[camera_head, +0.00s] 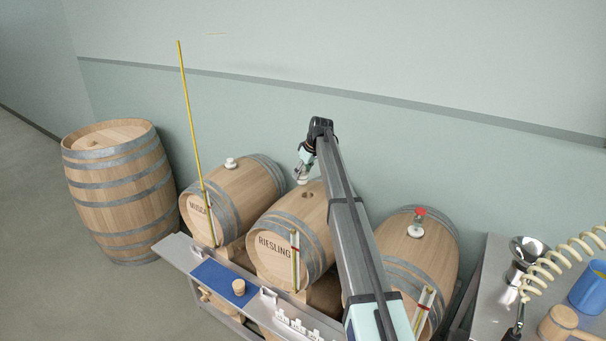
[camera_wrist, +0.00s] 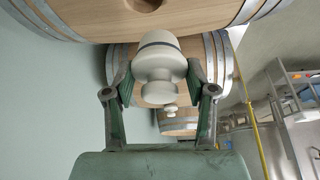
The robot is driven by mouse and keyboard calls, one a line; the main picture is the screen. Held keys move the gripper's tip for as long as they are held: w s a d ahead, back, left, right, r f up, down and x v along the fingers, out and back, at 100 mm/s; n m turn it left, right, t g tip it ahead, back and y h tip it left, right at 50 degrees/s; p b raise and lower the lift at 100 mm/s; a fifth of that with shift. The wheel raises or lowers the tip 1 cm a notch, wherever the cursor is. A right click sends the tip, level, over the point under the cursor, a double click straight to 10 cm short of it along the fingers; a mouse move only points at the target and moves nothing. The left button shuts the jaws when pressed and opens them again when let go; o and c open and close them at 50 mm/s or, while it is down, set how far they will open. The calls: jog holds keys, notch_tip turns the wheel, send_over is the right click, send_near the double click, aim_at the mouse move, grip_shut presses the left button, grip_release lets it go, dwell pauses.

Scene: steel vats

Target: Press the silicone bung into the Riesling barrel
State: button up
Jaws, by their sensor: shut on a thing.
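The white silicone bung (camera_wrist: 159,66) is between the two fingers of my gripper (camera_wrist: 158,82), which is shut on it. In the head view my gripper (camera_head: 304,172) hangs near the top of the Riesling barrel (camera_head: 277,245), with the bung (camera_head: 301,182) low between its fingers. The barrel's dark round bunghole (camera_head: 307,195) is open and lies just right of and below the bung in that view. In the wrist view the hole (camera_wrist: 145,4) shows at the top edge, apart from the bung. The bung's exact height above the barrel is hard to tell.
A left barrel (camera_head: 232,195) has a white bung, and a right barrel (camera_head: 405,245) has a white and red fitting. A rail shelf (camera_head: 180,250) carries a blue mat and cork. Thin upright tubes stand before the barrels. A bench (camera_head: 490,280) stands right.

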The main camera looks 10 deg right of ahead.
jog(key=shift+d+r, duration=0.3)
jog(key=shift+d, duration=0.3)
jog(key=shift+d+r, duration=0.25)
jog(key=shift+d, duration=0.3)
jog(key=shift+f, duration=0.1)
jog(key=shift+f+b, duration=1)
jog(key=shift+f, duration=1.7)
jog(key=shift+s+f+b, duration=0.15)
jog(key=shift+f+b, duration=0.8)
jog(key=shift+f, duration=1.25)
jog(key=o, duration=1.2)
jog(key=v, duration=1.2)
